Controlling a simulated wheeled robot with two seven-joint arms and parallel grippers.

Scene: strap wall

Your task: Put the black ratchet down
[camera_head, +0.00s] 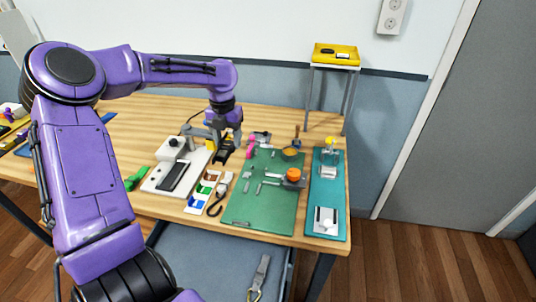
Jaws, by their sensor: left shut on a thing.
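My left gripper (220,140) is above the wooden table, between the white board and the green mat. It is shut on a small dark thing (225,154), which looks like the black ratchet. The jaws and wrist hide part of it. It hangs just under the fingers, and I cannot tell whether it touches the table. My right gripper is not in view.
A white board (152,185) is left. The green mat (262,213), holding several small parts, and a teal mat (324,194) are right. A yellow tray (335,61) stands behind.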

